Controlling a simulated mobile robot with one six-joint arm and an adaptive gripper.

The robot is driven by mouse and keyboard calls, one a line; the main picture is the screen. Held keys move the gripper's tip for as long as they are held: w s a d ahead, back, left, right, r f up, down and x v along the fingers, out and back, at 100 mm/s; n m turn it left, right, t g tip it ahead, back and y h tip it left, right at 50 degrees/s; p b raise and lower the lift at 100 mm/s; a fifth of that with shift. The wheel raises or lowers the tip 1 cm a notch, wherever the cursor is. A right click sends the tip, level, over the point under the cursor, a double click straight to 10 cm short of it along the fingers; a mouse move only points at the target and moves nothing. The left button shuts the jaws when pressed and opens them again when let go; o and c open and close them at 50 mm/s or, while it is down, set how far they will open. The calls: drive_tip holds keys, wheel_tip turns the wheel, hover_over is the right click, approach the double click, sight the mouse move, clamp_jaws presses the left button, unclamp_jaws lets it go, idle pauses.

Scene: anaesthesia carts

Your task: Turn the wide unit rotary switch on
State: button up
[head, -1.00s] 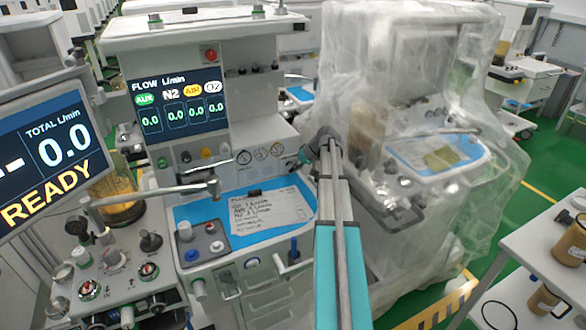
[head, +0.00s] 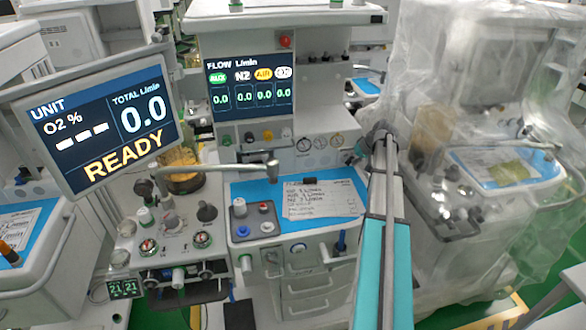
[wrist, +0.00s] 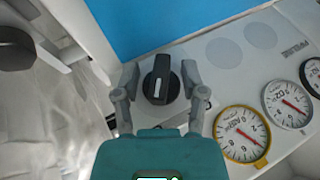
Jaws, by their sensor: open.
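The rotary switch (wrist: 161,80) is a round black knob with a pale line along its grip, on the light panel in the wrist view. My gripper (wrist: 160,72) is open, with one finger on each side of the knob. I cannot tell whether the fingers touch it. In the head view my gripper (head: 362,150) is small and partly hidden at the end of my arm, by the panel right of the round gauges. The knob cannot be made out there. The unit's display (head: 247,88) is lit and shows flow values of 0.0.
Round gauges (wrist: 241,134) sit on the panel right of my gripper in the wrist view. A plastic-covered machine (head: 480,110) stands close right of my arm. A tilted READY screen (head: 105,125) is at left. A paper sheet (head: 322,198) lies on the blue worktop.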

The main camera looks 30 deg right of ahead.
drive_tip(key=shift+a+r+n+g+h+p, duration=0.1)
drive_tip(key=shift+n+g+h+p, duration=0.35)
drive_tip(key=shift+h, duration=0.75)
drive_tip(key=shift+g+h, duration=0.35)
drive_tip(key=shift+h, duration=1.25)
drive_tip(key=shift+a+f+n+g+h+b, duration=0.15)
drive_tip(key=shift+n+g+h+b, duration=0.25)
drive_tip(key=shift+h, duration=1)
drive_tip(key=shift+n+h+b, duration=0.45)
drive_tip(key=shift+h+b, duration=0.5)
drive_tip(key=shift+h, duration=0.45)
drive_tip(key=shift+p+v, duration=0.75)
drive_tip(key=shift+v, duration=0.05)
drive_tip(key=p+v, duration=0.9)
drive_tip(key=v, duration=0.3)
drive_tip(key=s+a+y+p, duration=0.2)
drive_tip(key=a, duration=0.8)
drive_tip(key=s+a+g+y+p, duration=0.1)
drive_tip(key=s+a+y+p, duration=0.1)
drive_tip(key=a, duration=0.8)
drive_tip(key=shift+s+a+r, duration=0.15)
drive_tip(key=shift+s+r, duration=0.3)
drive_tip(key=shift+r, duration=0.05)
